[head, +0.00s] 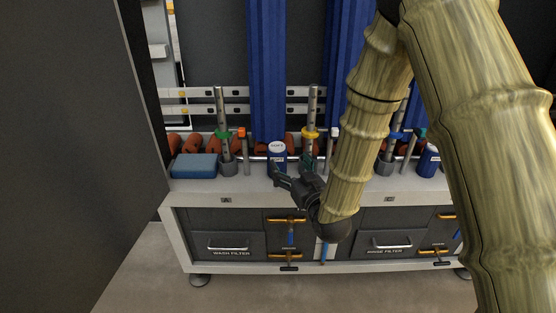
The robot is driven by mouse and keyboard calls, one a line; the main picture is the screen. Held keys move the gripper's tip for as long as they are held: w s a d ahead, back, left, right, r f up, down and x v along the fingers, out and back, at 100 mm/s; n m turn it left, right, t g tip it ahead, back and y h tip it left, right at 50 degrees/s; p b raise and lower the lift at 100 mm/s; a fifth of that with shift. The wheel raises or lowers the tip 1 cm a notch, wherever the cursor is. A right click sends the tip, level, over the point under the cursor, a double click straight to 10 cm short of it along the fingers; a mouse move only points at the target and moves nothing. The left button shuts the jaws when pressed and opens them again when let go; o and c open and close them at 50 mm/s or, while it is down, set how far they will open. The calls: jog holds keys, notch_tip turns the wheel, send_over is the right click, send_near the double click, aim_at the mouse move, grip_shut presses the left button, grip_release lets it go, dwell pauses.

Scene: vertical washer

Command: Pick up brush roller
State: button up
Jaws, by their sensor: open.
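My gripper (292,168) is open, at the front middle of the white bench, with its fingers pointing up and away. No object shows between the fingers. I cannot tell for sure which thing is the brush roller. Tall blue upright columns (266,70) stand behind the bench, one left of my arm and another (340,50) partly hidden by it. A row of short red-orange cylinders (190,142) lies along the back of the bench, partly covered by things in front. My gripper is in front of both and appears apart from them.
A blue-and-white can (277,154) stands just behind the left finger. Grey upright posts (221,115) and (312,120) flank it. A blue block (194,166) sits at the left. A dark panel (70,150) fills the left side.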

aim_at(277, 146)
jog(key=x, duration=0.4)
jog(key=shift+r+b+x, duration=0.2)
jog(key=shift+b+x, duration=0.15)
jog(key=shift+x, duration=1)
jog(key=shift+r+b+x, duration=0.2)
jog(key=shift+b+x, duration=0.15)
jog(key=shift+x, duration=1.05)
jog(key=shift+s+a, duration=0.1)
jog(key=shift+a, duration=0.05)
jog(key=c, duration=1.6)
jog(key=shift+r, duration=0.1)
